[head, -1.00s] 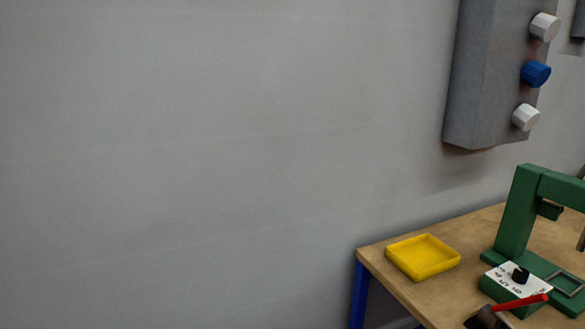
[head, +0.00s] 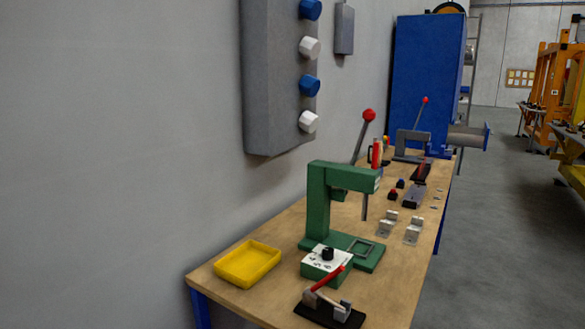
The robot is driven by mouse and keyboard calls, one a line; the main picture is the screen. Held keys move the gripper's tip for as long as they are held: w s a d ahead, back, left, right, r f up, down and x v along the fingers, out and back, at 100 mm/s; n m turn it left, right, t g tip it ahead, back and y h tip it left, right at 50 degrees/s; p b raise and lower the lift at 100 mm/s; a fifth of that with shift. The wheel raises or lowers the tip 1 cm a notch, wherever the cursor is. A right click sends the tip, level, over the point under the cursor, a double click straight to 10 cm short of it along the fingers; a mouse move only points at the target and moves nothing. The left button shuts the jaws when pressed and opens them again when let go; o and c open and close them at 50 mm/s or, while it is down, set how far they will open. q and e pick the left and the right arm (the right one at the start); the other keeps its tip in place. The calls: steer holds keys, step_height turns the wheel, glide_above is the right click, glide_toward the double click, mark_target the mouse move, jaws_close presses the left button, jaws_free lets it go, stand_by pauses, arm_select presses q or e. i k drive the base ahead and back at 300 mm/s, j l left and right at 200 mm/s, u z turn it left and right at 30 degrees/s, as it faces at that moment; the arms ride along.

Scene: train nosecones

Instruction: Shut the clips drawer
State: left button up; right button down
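No clips drawer can be made out in the head view. Neither of my grippers is in view. A wooden-topped workbench (head: 225,296) with blue legs runs along the grey wall, and no drawer front shows on the part of it that I see. A green press (head: 318,205) with a red-knobbed lever stands on it. A yellow tray (head: 248,264) sits at its near left corner.
A toggle clamp (head: 330,306) with a red handle lies at the bench's near edge. Metal brackets (head: 413,231) lie farther back. A grey wall box (head: 275,80) hangs above. A blue cabinet (head: 425,80) stands beyond. The floor (head: 500,240) at right is clear.

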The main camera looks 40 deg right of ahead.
mark_target(473, 137)
steer(key=k+l+z, duration=0.1)
steer(key=l, duration=0.35)
steer(key=k+l, duration=0.15)
steer(key=l, duration=0.3)
steer(key=k+l+z, duration=0.15)
steer(key=l, duration=0.35)
steer(key=l+z, duration=0.1)
steer(key=l, duration=0.35)
steer(key=i+l+z, duration=0.3)
steer(key=i+l, duration=0.2)
steer(key=l, duration=0.5)
steer(key=i+l+z, duration=0.25)
steer(key=i+l, duration=0.3)
steer(key=l, duration=0.4)
steer(key=i+l+z, duration=0.3)
steer(key=i+l, duration=0.4)
steer(key=i+l+z, duration=0.25)
steer(key=i+l, duration=0.45)
steer(key=i+l+z, duration=0.3)
steer(key=i+l, duration=0.15)
steer(key=i, duration=0.35)
steer(key=i+l+u, duration=0.1)
steer(key=i, duration=0.3)
steer(key=i+l+u, duration=0.1)
steer(key=i+l, duration=0.15)
steer(key=i, duration=0.15)
